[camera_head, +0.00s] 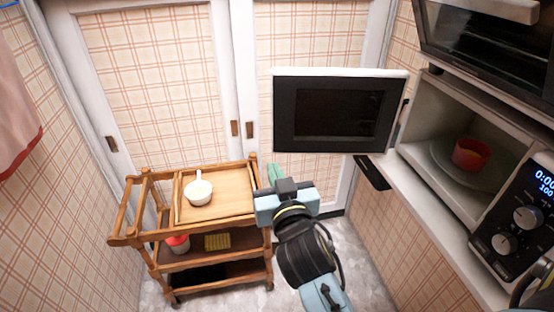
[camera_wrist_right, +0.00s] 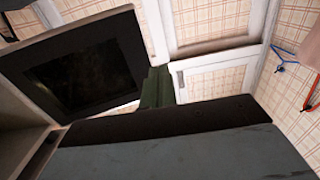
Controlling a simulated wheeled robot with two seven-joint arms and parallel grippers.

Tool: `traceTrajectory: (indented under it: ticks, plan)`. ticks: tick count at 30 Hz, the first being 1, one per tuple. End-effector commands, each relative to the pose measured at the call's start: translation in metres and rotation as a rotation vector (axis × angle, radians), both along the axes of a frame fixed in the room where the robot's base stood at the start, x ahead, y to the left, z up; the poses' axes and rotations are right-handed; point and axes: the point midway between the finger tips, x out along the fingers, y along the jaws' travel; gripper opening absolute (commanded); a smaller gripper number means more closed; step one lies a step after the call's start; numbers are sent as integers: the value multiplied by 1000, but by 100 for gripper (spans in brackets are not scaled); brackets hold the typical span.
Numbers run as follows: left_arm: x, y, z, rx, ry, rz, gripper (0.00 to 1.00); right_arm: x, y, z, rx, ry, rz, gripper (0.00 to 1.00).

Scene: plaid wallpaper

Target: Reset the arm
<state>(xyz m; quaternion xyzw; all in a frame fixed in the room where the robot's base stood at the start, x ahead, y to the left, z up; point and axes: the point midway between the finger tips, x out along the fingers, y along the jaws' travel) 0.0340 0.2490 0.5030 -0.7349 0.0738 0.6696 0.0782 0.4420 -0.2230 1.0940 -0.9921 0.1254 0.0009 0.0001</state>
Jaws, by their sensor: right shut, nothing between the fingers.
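My right gripper (camera_head: 275,173) is in the middle of the head view, in front of the sliding doors and just right of the wooden cart. Its fingers are shut with nothing between them, and its arm comes up from the bottom. In the right wrist view the shut green fingers (camera_wrist_right: 156,88) point toward the white-framed doors. The microwave door (camera_head: 337,112) stands open to the right of the gripper, apart from it. It also shows at the left of the right wrist view (camera_wrist_right: 80,65). My left gripper is not in view.
The open microwave (camera_head: 478,222) holds a red cup (camera_head: 470,153) on its plate, with an oven (camera_head: 490,40) above. The wooden cart (camera_head: 125,240) carries a white bowl with a handle (camera_head: 198,193); a red-and-white container (camera_head: 178,244) is below. Floor shows right of the cart.

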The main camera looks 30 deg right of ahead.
Motion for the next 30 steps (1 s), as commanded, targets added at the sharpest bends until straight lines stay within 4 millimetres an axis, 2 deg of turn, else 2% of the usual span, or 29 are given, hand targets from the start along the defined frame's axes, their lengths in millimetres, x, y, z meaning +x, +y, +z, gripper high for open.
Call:
traceTrajectory:
  ticks: [4,11,14,17,20,21,23,24,26,27,30]
  plan:
    - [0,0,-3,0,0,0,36,-13,7,-1,0,0,0,0]
    - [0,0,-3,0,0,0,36,-16,10,-1,-2,1,2,0]
    - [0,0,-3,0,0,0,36,-12,15,-16,-7,33,21,0]
    - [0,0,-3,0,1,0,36,-5,29,-59,-19,117,70,0]
    - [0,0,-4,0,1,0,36,-2,47,-126,-35,244,142,0]
    - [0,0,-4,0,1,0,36,-4,54,-157,-40,302,172,0]
    - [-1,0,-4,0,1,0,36,-11,62,-202,-45,387,215,0]
    - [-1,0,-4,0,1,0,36,-18,67,-232,-46,445,241,0]
    - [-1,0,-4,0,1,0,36,-32,72,-276,-49,530,277,0]
    - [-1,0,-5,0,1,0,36,-44,74,-304,-50,587,298,0]
    - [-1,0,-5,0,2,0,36,-80,74,-372,-48,730,343,0]
